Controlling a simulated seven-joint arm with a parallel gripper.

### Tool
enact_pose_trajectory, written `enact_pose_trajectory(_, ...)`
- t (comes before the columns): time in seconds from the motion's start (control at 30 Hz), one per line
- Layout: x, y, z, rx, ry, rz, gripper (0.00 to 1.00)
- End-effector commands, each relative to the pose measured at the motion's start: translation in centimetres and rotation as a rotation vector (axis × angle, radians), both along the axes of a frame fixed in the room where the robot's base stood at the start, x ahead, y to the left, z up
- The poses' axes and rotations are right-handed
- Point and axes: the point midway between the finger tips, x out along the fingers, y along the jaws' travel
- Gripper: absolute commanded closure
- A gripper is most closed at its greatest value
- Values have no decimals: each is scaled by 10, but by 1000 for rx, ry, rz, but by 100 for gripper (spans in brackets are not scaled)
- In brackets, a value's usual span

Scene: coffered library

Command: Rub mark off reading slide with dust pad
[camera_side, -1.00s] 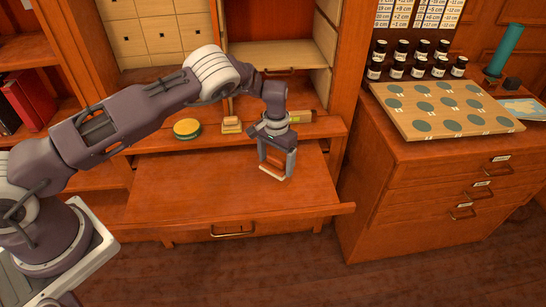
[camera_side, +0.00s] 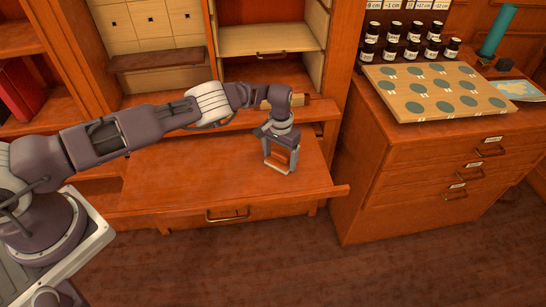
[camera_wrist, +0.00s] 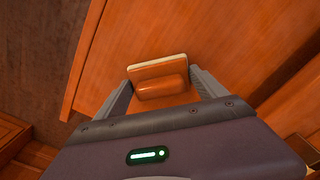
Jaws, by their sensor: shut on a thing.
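The dust pad (camera_wrist: 162,85) is a reddish-brown block with a rounded grip and a pale edge along its base. My gripper (camera_side: 279,168) is shut on the pad, one finger on each side of it in the wrist view. The reading slide (camera_side: 190,180) is a pulled-out wooden board below the shelf. The pad is over its right part, low at the surface; I cannot tell whether it touches. The slide also fills the upper wrist view (camera_wrist: 230,40). I see no clear mark on the bare wood; the patch under the pad is hidden.
A drawer cabinet (camera_side: 430,165) stands to the right, carrying a board with green discs (camera_side: 435,92), several dark bottles (camera_side: 410,48) and a teal candle (camera_side: 497,32). The shelf behind the slide is partly hidden by my arm. The slide's left half is clear.

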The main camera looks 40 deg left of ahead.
Motion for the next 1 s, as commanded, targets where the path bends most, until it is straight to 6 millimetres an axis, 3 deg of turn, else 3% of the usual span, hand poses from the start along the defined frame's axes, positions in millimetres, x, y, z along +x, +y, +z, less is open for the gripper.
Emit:
enact_pose_trajectory(0.07,6,4,-2,14,-11,18,57)
enact_pose_trajectory(0.1,23,7,11,8,-48,21,62)
enact_pose_trajectory(0.13,-3,-9,1,-3,12,1,63)
enact_pose_trajectory(0.17,9,1,7,0,-16,15,70)
enact_pose_trajectory(0.27,-3,1,-2,-3,4,3,70)
enact_pose_trajectory(0.3,-6,3,-2,-2,4,3,77)
enact_pose_trajectory(0.63,-30,21,-2,-2,11,-4,78)
enact_pose_trajectory(0.8,-28,20,26,-2,7,-6,78)
enact_pose_trajectory(1.0,-28,20,43,-3,8,-7,78)
